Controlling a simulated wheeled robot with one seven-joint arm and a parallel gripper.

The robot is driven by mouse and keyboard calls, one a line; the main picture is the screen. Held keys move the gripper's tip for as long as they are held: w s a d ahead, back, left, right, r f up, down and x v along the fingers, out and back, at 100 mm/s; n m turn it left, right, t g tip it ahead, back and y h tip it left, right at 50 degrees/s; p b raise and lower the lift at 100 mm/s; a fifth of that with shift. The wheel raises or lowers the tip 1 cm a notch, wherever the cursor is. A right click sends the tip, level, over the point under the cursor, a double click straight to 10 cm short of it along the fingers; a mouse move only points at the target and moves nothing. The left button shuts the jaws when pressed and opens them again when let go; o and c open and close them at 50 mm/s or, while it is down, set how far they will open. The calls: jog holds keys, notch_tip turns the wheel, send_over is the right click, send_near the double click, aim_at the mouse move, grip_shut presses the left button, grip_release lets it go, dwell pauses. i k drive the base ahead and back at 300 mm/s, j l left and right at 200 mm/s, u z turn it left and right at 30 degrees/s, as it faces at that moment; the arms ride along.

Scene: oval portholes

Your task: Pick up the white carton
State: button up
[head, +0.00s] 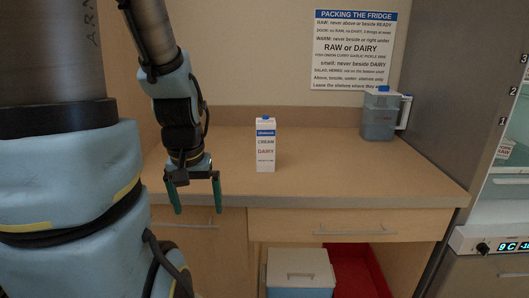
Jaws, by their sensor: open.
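The white carton (265,150) stands upright on the wooden counter (350,175). It has a blue cap, a blue band and the words CREAM and DAIRY on its front. My gripper (197,197) is to the left of the carton, with its two green fingers pointing down and apart. It is open, with nothing between the fingers, and does not touch the carton. The fingertips show in front of the counter's front edge. The carton is in full view.
A blue-grey pitcher (380,115) stands at the counter's back right. A fridge (500,190) with a lit display is at the far right. A sign about packing the fridge (354,50) hangs on the wall. A white-lidded cooler (299,270) and a red bin (357,272) sit below the counter.

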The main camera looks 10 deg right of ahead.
aim_at(266, 126)
jog(key=u, duration=0.65)
jog(key=k+l+u, duration=0.1)
jog(key=l+u, duration=0.2)
jog(key=u, duration=0.15)
jog(key=k+l+u, duration=0.1)
jog(key=l+u, duration=0.2)
jog(key=u, duration=0.15)
jog(key=k+l+u, duration=0.15)
jog(key=u, duration=0.3)
jog(key=k+l+u, duration=0.2)
jog(key=u, duration=0.25)
jog(key=k+l+u, duration=0.1)
jog(key=k, duration=0.35)
jog(key=k+l+u, duration=0.1)
jog(key=k+l, duration=0.15)
jog(key=k, duration=0.25)
jog(key=k+l+u, duration=0.1)
jog(key=k, duration=0.35)
